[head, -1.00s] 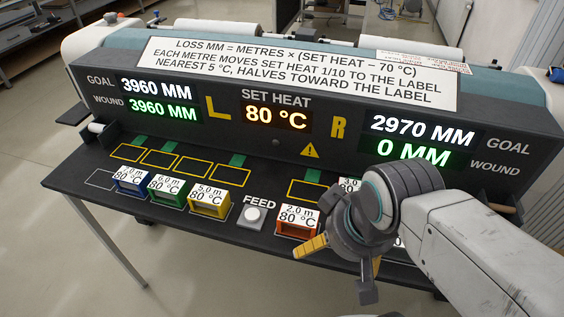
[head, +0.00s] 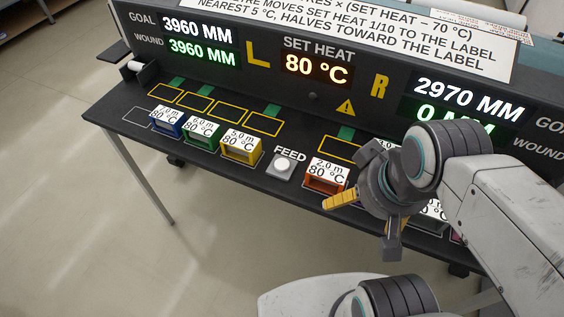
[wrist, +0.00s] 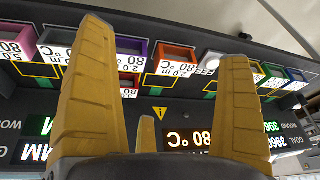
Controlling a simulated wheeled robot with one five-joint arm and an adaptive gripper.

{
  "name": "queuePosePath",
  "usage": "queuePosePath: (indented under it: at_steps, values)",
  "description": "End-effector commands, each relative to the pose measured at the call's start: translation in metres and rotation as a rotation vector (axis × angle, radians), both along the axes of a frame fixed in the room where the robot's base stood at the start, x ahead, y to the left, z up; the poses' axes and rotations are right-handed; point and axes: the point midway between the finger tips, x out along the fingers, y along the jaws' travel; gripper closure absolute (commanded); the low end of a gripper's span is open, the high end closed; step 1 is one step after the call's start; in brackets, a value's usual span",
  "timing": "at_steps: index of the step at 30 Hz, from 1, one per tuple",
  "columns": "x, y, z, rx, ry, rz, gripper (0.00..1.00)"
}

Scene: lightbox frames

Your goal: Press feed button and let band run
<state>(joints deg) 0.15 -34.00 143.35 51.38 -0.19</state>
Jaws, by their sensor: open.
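The feed button (head: 283,166) is a round white cap on a grey plate, under the word FEED, between the yellow and orange boxes. It also shows in the wrist view (wrist: 212,60), partly hidden by a finger. The left display (head: 200,42) reads goal 3960 MM, wound 3960 MM. The right display (head: 466,100) reads goal 2970 MM, wound 0 MM. I cannot make out a band.
Blue (head: 166,124), green (head: 201,134) and yellow (head: 241,147) boxes stand left of the button, labelled 80 °C. The set heat display (head: 316,66) reads 80 °C. Empty yellow outlines (head: 230,112) lie behind the boxes. More boxes are partly hidden behind my gripper.

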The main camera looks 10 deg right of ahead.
Motion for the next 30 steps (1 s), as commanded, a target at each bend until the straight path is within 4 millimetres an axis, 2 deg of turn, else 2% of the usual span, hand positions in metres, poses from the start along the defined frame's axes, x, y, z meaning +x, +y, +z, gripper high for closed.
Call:
queuePosePath:
  at_steps: [2,30]
  values:
    - [0.0000,0.0000,0.0000,0.000,0.000,0.000,0.13]
    - [0.0000,0.0000,0.0000,0.000,0.000,0.000,0.97]
